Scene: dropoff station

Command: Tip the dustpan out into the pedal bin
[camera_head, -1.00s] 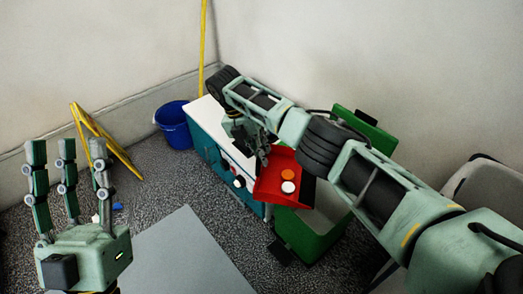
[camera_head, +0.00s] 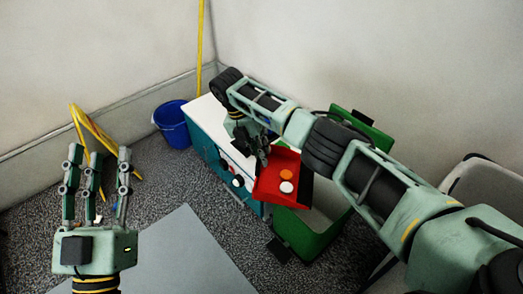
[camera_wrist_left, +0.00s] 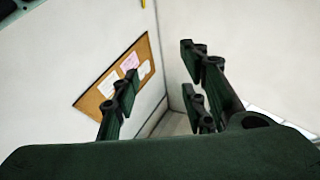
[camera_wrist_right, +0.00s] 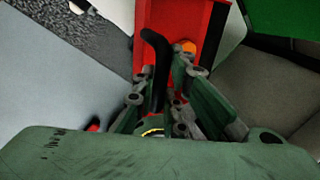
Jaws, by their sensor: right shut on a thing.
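The red dustpan (camera_head: 283,180) is held out by my right gripper (camera_head: 258,150), which is shut on its dark handle (camera_wrist_right: 157,65). An orange round piece (camera_head: 286,174) and a white round piece (camera_head: 287,187) lie in the pan. The dustpan is over the near-left part of the green pedal bin (camera_head: 297,238), whose lid (camera_head: 362,131) stands open behind it. The orange piece also shows in the right wrist view (camera_wrist_right: 188,47). My left gripper (camera_head: 97,160) is raised at the left, fingers spread and empty.
A white-topped teal cabinet (camera_head: 212,122) stands left of the bin. A blue bucket (camera_head: 173,124) and a yellow folding sign (camera_head: 92,128) stand along the wall. A grey mat (camera_head: 185,255) lies clear in front. A grey chair-like object (camera_head: 480,185) is at the right.

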